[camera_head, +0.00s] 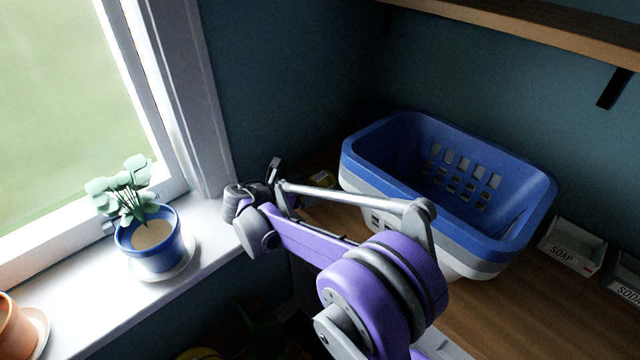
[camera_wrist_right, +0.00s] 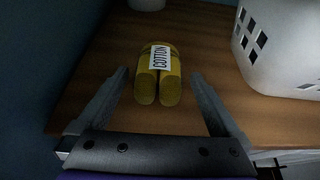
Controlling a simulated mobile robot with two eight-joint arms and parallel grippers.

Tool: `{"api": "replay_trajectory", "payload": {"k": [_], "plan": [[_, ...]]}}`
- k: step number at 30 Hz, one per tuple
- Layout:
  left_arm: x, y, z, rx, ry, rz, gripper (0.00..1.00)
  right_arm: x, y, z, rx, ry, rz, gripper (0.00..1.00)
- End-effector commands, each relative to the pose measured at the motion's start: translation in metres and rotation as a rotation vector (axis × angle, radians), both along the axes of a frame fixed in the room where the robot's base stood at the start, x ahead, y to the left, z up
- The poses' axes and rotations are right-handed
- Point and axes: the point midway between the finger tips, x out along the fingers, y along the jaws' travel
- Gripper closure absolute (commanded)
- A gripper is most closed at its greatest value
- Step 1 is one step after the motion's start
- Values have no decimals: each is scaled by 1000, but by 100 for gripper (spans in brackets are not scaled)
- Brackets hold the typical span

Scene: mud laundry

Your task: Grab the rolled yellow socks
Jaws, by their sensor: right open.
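The rolled yellow socks (camera_wrist_right: 158,78) lie on the wooden counter (camera_wrist_right: 100,60) in the right wrist view, with a white band reading COTTON around them. My right gripper (camera_wrist_right: 158,90) is open, with one finger on each side of the socks and a gap to both. In the head view, a small yellow part of the socks (camera_head: 322,179) shows behind my right arm, beside the basket. My right gripper (camera_head: 276,170) is at the far end of that arm, partly hidden by it. My left gripper is in neither view.
A blue and white laundry basket (camera_head: 365,160) stands right of the socks; its white side (camera_wrist_right: 285,50) shows in the wrist view. SOAP (camera_head: 572,246) and SODA (camera_head: 628,275) boxes are further right. A shelf (camera_head: 540,32) hangs above. A potted plant (camera_head: 150,240) stands on the windowsill.

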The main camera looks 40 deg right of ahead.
Motion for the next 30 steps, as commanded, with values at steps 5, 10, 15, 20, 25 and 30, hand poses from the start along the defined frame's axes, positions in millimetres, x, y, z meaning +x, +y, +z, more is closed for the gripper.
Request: {"api": "replay_trajectory", "payload": {"k": [5, 10, 15, 20, 25, 30], "plan": [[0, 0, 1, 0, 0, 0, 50, 3, -26, -9, 0, 1, -4, 0], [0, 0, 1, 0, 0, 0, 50, 4, -29, -12, 1, 0, 0, 0], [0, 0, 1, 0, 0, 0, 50, 4, -29, -11, 1, 0, 0, 14], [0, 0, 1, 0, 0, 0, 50, 4, -29, -11, 1, 0, 0, 43], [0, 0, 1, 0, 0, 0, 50, 4, -29, -11, 1, 0, 0, 74], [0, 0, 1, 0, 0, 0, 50, 4, -29, -11, 0, 0, 0, 87]]}}
